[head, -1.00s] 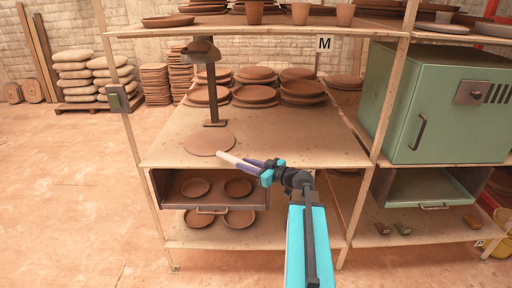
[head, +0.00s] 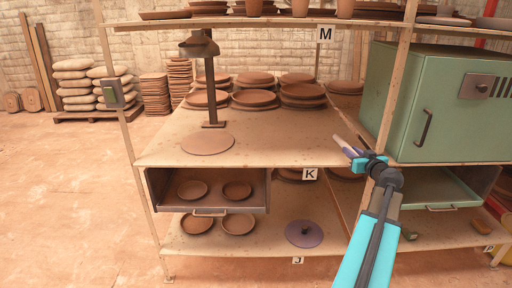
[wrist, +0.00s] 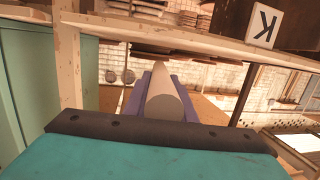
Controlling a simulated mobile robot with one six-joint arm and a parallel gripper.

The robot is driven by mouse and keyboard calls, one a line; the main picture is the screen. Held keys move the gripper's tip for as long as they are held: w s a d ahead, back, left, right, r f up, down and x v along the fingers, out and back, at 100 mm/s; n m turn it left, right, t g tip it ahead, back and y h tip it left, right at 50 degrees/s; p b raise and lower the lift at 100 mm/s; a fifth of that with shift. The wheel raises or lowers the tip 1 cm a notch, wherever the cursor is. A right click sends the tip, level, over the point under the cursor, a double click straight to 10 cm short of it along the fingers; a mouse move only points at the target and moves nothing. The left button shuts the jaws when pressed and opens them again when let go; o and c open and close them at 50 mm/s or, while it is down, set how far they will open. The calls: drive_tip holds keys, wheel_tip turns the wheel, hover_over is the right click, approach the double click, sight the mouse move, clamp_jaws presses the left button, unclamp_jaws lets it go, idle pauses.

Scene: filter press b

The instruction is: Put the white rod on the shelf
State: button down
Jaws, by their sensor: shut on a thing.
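The white rod (head: 340,144) is held in my gripper (head: 354,154), at the right end of the middle shelf board in the head view. It points up and left, tilted. In the wrist view the rod (wrist: 165,97) sticks out between my gripper's two purple fingers (wrist: 163,98), which close on its sides. The shelf unit has a top board (head: 220,24), a middle board (head: 270,145) and a low board (head: 262,238). Labels M (head: 325,34), K (head: 310,174) and J (head: 298,260) mark them. I cannot tell whether the rod touches the board.
A flat brown disc (head: 208,144) and a dark stand (head: 212,90) are on the middle board, with stacked plates (head: 255,98) behind. A drawer (head: 208,190) holds plates below. A purple disc (head: 304,233) lies low. A post (head: 390,90) and green cabinet (head: 430,100) stand right.

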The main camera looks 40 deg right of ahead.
drive_tip(key=s+d+m+g+h+b, duration=0.1)
drive_tip(key=s+d+h, duration=0.1)
drive_tip(key=s+d, duration=0.3)
drive_tip(key=shift+s+d+r+m, duration=0.4)
drive_tip(key=shift+s+r, duration=0.05)
drive_tip(key=shift+s, duration=0.5)
drive_tip(key=shift+w, duration=0.1)
drive_tip(key=w+d+p, duration=0.1)
drive_tip(key=w, duration=0.4)
drive_tip(key=w+d+f+p, duration=0.1)
drive_tip(key=w, duration=0.4)
drive_tip(key=w+d, duration=0.1)
drive_tip(key=w, duration=0.4)
drive_tip(key=shift+w+d+f+p, duration=0.2)
drive_tip(key=shift+w+f+p, duration=0.1)
drive_tip(key=shift+p, duration=0.1)
drive_tip(key=shift+f, duration=1.75)
drive_tip(key=shift+f, duration=0.1)
drive_tip(key=c, duration=1.5)
unclamp_jaws()
